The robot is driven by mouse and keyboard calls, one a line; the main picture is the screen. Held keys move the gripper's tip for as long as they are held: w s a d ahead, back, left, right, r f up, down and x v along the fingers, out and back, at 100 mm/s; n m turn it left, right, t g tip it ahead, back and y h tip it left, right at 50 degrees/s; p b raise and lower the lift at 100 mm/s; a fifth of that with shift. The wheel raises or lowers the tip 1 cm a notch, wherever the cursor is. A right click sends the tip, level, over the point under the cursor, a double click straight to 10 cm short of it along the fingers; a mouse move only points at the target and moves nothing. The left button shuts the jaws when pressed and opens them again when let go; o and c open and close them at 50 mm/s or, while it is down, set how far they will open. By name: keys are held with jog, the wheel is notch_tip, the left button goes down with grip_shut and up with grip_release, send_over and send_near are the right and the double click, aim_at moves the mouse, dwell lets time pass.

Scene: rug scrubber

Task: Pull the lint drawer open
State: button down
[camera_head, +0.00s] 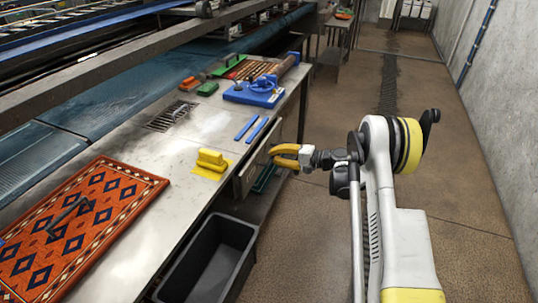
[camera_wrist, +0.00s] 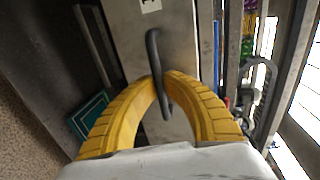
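The lint drawer (camera_head: 246,178) has a grey metal front under the right edge of the steel worktable. In the wrist view its front (camera_wrist: 185,45) is a pale panel with a small white label and a dark bar handle (camera_wrist: 153,48). My gripper (camera_head: 271,155) has yellow fingers and reaches the drawer front from the right. In the wrist view the fingertips (camera_wrist: 161,84) close around the handle from both sides, with no clear gap. I cannot tell how far out the drawer stands.
The worktable (camera_head: 150,165) carries a patterned rug (camera_head: 140,182), a yellow block (camera_head: 210,160), blue strips (camera_head: 257,129) and a blue tool (camera_head: 255,92). A dark open bin (camera_head: 225,235) stands below it, left of the drawer. The floor (camera_head: 450,190) to the right is clear.

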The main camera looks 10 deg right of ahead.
jog(key=f+v, duration=0.3)
jog(key=v, duration=1.1)
jog(key=shift+s+d, duration=0.25)
jog(key=shift+d, duration=0.2)
jog(key=c, duration=2.1)
grip_release()
jog(key=shift+s+d, duration=0.1)
jog(key=shift+d, duration=0.05)
jog(key=o, duration=0.6)
jog(key=shift+s+r, duration=0.1)
jog(key=v, duration=1.1)
jog(key=shift+s+d, duration=0.25)
jog(key=shift+d, duration=0.1)
